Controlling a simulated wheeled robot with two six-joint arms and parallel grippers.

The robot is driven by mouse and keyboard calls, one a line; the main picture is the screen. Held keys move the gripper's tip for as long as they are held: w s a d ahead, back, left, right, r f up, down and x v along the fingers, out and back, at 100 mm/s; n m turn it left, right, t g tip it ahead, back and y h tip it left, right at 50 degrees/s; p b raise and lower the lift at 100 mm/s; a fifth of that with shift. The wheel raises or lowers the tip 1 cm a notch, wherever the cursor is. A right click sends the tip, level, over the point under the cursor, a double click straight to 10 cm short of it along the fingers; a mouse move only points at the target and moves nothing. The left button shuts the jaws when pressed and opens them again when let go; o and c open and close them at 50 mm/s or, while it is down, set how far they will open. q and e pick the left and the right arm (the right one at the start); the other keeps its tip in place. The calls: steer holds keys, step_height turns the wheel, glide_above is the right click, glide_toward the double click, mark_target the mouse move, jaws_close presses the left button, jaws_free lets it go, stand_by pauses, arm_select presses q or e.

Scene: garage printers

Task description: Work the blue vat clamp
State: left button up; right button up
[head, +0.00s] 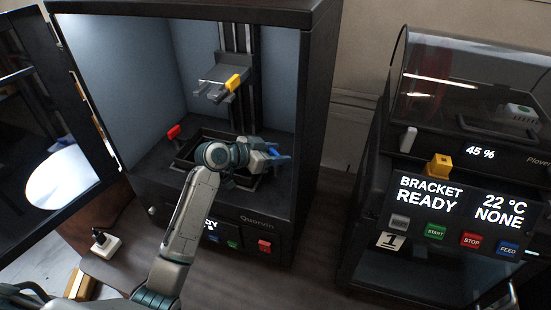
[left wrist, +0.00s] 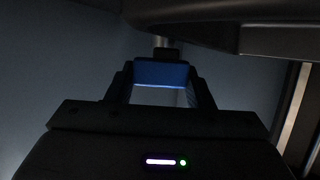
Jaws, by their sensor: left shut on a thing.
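The blue vat clamp (head: 284,157) is at the right side of the dark vat (head: 184,157) inside the open resin printer. In the left wrist view the blue clamp (left wrist: 162,74) sits between the two fingers, in front of a pale metal post. My left gripper (head: 272,156) reaches into the printer from the front and is shut on the clamp. In the left wrist view my left gripper (left wrist: 161,88) shows as dark fingers on both sides of the clamp. The gripper and wrist hide part of the vat. My right gripper is not in view.
A red clamp (head: 174,131) is at the vat's left side. The build platform with a yellow lever (head: 233,82) hangs above my wrist. The printer door (head: 60,120) stands open at left. A second printer (head: 450,190) stands at right, reading "BRACKET READY".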

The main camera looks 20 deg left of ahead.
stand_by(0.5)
arm_select(q)
steer(key=o, duration=1)
steer(key=b+v, duration=0.4)
steer(key=v, duration=0.6)
steer(key=shift+s+a, duration=0.2)
steer(key=shift+a, duration=0.15)
steer(key=shift+r, duration=0.15)
